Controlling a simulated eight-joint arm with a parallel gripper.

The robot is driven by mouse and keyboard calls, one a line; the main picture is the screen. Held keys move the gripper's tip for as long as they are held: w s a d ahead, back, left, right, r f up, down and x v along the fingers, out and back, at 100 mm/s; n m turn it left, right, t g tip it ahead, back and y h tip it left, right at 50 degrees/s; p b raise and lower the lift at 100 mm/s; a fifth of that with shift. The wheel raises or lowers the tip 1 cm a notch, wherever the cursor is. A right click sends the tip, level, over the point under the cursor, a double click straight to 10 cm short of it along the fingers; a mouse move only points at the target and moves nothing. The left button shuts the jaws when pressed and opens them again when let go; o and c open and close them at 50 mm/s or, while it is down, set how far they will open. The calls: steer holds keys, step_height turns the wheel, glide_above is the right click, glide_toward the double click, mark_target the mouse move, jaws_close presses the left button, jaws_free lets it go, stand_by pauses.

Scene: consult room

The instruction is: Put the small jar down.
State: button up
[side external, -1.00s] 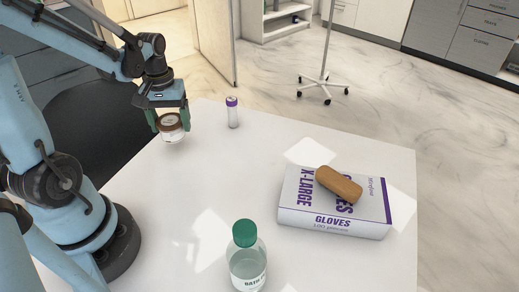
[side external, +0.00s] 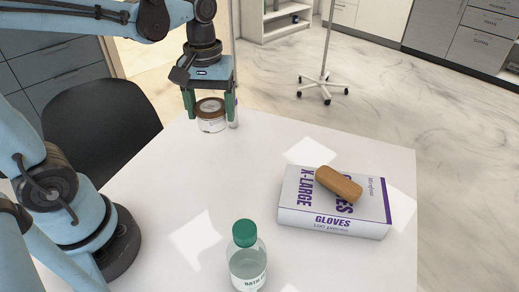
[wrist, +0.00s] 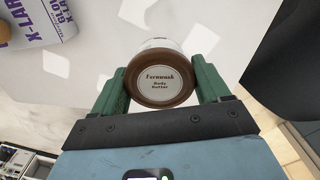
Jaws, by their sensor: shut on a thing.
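The small jar (side external: 211,116) is white with a brown lid and looks upright near the far left edge of the table. My gripper (side external: 210,108) is shut on it from above, with a green finger on each side. In the wrist view the jar's brown lid (wrist: 159,80) with its "Body Butter" label sits between the two fingers (wrist: 160,88). I cannot tell whether the jar's base touches the white table (side external: 170,185) or is just above it.
A glove box (side external: 300,205) with a brown object (side external: 338,184) on top lies at the right. A green-capped bottle (side external: 247,260) stands in front. The table's middle is clear.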

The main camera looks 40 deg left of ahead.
steer(key=w+d+f+m, duration=0.1)
steer(key=w+d+m, duration=0.5)
steer(key=w+d, duration=0.7)
steer(key=w+a+f, duration=0.2)
steer(key=a, duration=0.1)
steer(key=w+a+f, duration=0.2)
steer(key=a, duration=0.2)
steer(key=w+a+f, duration=0.3)
steer(key=shift+a, duration=0.2)
steer(key=shift+w+a+f, duration=0.1)
steer(key=shift+f, duration=1.9)
steer(key=shift+f, duration=0.1)
steer(key=o, duration=1.1)
